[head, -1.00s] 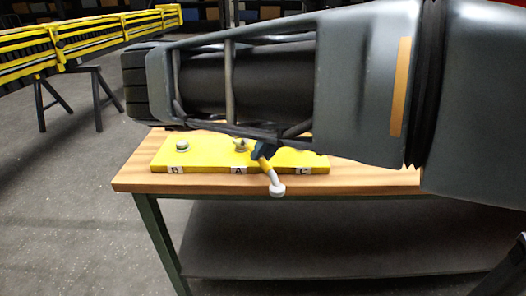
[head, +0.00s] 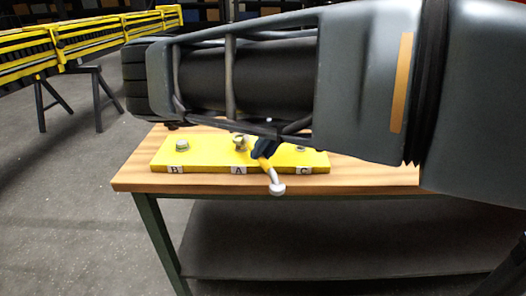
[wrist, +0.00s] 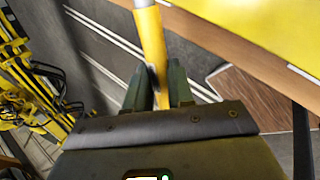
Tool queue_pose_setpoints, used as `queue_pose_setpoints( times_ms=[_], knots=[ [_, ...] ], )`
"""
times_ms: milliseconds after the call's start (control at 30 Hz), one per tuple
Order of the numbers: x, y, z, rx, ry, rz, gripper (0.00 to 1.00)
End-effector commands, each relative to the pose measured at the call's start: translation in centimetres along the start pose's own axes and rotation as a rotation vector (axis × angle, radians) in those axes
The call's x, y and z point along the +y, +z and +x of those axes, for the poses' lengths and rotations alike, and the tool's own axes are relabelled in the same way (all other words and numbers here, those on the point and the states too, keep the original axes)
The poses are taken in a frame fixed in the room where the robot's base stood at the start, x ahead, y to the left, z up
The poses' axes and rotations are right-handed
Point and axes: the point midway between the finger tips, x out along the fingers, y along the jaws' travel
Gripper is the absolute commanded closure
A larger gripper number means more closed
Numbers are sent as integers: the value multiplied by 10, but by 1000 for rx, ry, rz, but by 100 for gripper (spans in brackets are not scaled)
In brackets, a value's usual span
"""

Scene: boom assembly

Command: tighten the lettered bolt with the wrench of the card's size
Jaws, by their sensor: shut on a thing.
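A yellow plate (head: 208,162) lies on the bench, with labels B, A and C along its front edge. Bolt B (head: 182,146) stands at the left, bolt A (head: 239,141) in the middle, and bolt C (head: 300,149) is partly hidden under my arm. My gripper (head: 262,150) is shut on a wrench (head: 275,182) with a yellow handle and a silver end hanging over the bench's front edge. The wrench's far end is near bolt A; I cannot tell if it is seated. In the wrist view, the fingers (wrist: 158,88) clasp the yellow handle (wrist: 150,40). No card is readable.
The wooden bench (head: 140,178) has a dark lower shelf (head: 300,240). A yellow lattice boom (head: 90,40) rests on a black trestle (head: 70,95) at the left. My forearm covers the back of the bench.

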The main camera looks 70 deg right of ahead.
Motion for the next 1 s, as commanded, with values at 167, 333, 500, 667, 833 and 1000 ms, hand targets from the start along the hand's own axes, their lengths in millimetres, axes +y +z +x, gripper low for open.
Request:
queue_pose_setpoints(
  times_ms=[167, 333, 500, 667, 833, 1000],
  knots=[
    [0, 0, 0, -1, 1, -1, 100],
    [-2, 0, 3, -1, 1, -1, 100],
    [-5, 0, 7, 0, 1, 0, 100],
    [-7, 0, 11, 0, 1, 0, 100],
    [-10, 0, 14, 0, 1, 0, 100],
    [-13, 0, 18, 0, 1, 0, 100]
  ],
)
